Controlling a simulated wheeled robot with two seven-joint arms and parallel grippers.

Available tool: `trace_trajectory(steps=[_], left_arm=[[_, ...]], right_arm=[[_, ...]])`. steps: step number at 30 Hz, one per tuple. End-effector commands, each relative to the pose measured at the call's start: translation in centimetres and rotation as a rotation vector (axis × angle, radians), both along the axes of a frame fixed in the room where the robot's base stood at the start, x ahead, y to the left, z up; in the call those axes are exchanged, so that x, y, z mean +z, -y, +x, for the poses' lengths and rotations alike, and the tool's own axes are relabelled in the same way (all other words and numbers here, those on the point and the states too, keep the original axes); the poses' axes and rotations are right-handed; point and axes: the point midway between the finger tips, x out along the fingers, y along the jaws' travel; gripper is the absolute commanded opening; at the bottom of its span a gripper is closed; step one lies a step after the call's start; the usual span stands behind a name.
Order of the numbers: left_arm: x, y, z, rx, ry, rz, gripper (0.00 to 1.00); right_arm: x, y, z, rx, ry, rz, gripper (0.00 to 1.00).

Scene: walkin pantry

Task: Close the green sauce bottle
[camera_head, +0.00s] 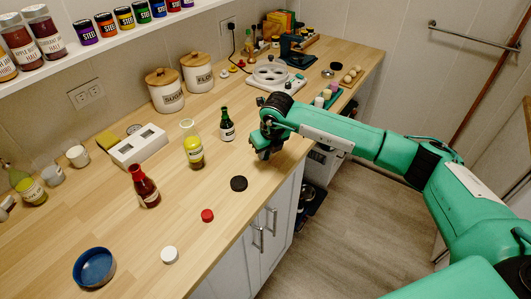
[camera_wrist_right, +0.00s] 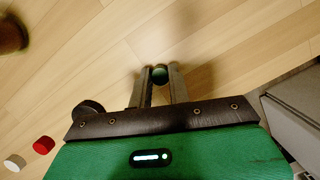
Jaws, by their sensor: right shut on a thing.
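The green sauce bottle (camera_head: 227,126) is a dark green bottle with a pale label, upright on the wooden counter. Its mouth is too small to make out clearly. My right gripper (camera_head: 263,153) is just right of the bottle in the head view, pointing down above the counter and apart from the bottle. In the right wrist view the gripper (camera_wrist_right: 158,78) is shut on a small round dark green cap (camera_wrist_right: 160,73) between its fingertips. The head view hides this cap. My left gripper does not show.
A yellow bottle (camera_head: 192,146) and a red bottle (camera_head: 145,187) stand left of the green one. Black (camera_head: 238,183), red (camera_head: 207,215) and white (camera_head: 169,254) caps lie near the counter's front edge. A blue bowl (camera_head: 94,267) is nearest.

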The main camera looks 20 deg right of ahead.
Motion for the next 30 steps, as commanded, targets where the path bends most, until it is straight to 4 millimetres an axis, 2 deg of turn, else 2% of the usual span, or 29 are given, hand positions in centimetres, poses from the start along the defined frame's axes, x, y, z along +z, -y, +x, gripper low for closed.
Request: trace_trajectory(steps=[5, 15, 21, 25, 30], left_arm=[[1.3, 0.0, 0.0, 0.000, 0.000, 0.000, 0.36], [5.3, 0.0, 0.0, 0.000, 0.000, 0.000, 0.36], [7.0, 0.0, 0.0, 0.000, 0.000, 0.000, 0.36], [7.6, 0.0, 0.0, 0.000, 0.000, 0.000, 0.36], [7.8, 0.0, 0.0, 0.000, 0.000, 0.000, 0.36]], right_arm=[[2.6, 0.0, 0.1, 0.000, 0.002, 0.001, 0.00], [12.2, 0.0, 0.1, 0.000, 0.004, 0.001, 0.00], [16.9, 0.0, 0.1, 0.000, 0.003, 0.001, 0.00], [18.7, 0.0, 0.0, 0.000, 0.001, -0.001, 0.00], [19.8, 0.0, 0.0, 0.000, 0.001, 0.000, 0.00]])
